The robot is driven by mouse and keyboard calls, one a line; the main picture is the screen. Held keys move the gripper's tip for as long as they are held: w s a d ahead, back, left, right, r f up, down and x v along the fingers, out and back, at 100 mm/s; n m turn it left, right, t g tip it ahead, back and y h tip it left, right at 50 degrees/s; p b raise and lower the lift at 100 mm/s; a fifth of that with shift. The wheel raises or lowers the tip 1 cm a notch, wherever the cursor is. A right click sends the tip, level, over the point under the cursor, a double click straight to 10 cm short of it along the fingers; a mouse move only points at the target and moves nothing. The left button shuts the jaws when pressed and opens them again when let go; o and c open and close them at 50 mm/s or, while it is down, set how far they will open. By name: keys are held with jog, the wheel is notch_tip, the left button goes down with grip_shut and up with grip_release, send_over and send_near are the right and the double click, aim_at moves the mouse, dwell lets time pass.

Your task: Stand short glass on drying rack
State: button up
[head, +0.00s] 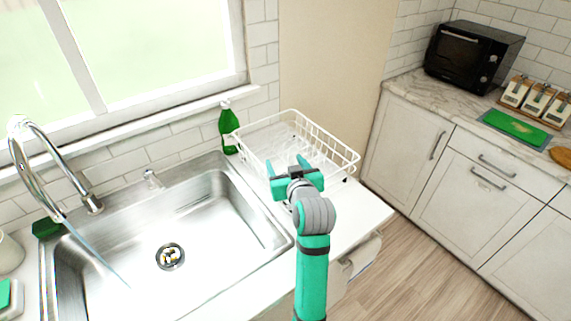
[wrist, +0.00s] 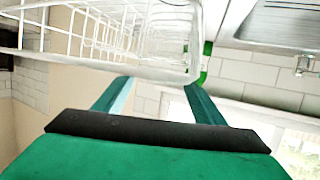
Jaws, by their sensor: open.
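The drying rack (head: 345,157) is a white wire basket on the counter right of the sink. My gripper (head: 289,166) is at the rack's near side in the head view, with its fingers spread apart. In the wrist view the two fingers (wrist: 157,92) are apart with nothing between them, and the rack's wire wall (wrist: 155,74) crosses just beyond them. I cannot make out a short glass for certain; faint clear shapes inside the rack are partly hidden behind my gripper and the wires.
The faucet (head: 28,170) is at the left with water running. A black toaster oven (head: 470,55) and a green board (head: 515,127) are on the right counter. The floor (head: 400,265) between the counters is clear.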

jog(key=shift+r, duration=0.55)
jog(key=v, duration=1.2)
